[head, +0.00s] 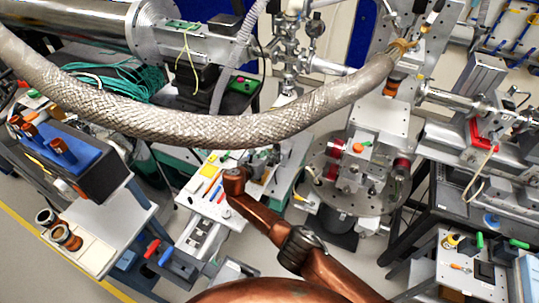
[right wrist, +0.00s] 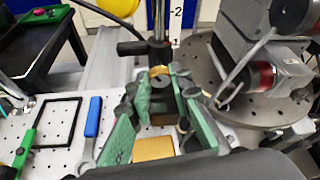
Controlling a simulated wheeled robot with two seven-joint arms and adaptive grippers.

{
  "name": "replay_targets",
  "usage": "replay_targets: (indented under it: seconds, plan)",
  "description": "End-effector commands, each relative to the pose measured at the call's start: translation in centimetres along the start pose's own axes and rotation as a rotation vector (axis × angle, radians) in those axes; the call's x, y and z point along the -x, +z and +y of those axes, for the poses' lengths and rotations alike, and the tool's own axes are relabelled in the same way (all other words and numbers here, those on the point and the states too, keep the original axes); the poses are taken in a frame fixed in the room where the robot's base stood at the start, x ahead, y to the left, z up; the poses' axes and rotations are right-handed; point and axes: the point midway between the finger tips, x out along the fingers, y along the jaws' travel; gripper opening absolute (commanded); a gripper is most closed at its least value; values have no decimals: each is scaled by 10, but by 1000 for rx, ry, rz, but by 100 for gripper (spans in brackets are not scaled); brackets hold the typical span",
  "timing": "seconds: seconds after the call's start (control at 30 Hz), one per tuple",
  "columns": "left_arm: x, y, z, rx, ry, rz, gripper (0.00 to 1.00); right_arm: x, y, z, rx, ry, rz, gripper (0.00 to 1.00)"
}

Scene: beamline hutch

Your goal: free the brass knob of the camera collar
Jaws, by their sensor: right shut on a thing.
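In the right wrist view, the brass knob (right wrist: 163,71) shows as a gold rim between the tips of my right gripper (right wrist: 163,88). Its green-padded fingers close in on it from both sides and hide much of it. The dark camera collar (right wrist: 160,50) is just behind the knob, on an upright post. I cannot tell how the knob sits in the collar. In the head view, my copper right arm reaches to the small bench, where my right gripper (head: 258,162) is small and partly hidden. My left gripper is not in view.
A thick braided hose (head: 200,128) crosses the head view above the bench. A round perforated plate (head: 345,180) stands right of my gripper. On the perforated board lie a black frame (right wrist: 57,122), a blue-handled tool (right wrist: 93,117) and a yellow block (right wrist: 153,149).

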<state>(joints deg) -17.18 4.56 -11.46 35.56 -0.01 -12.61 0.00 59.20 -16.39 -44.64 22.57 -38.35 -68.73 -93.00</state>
Motion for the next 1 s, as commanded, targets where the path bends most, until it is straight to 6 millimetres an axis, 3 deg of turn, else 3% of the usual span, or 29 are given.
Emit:
replay_targets:
  seconds: [0.63, 0.67, 0.9, 1.0]
  plan:
    - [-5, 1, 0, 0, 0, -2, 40, 0, 1, 1, 60, -24, -2, 0]
    - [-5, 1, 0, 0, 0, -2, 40, 0, 1, 1, 60, -24, -2, 20]
    - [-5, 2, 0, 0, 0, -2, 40, 0, 1, 1, 59, -24, -1, 36]
    - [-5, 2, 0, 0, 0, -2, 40, 0, 0, 1, 59, -24, -1, 37]
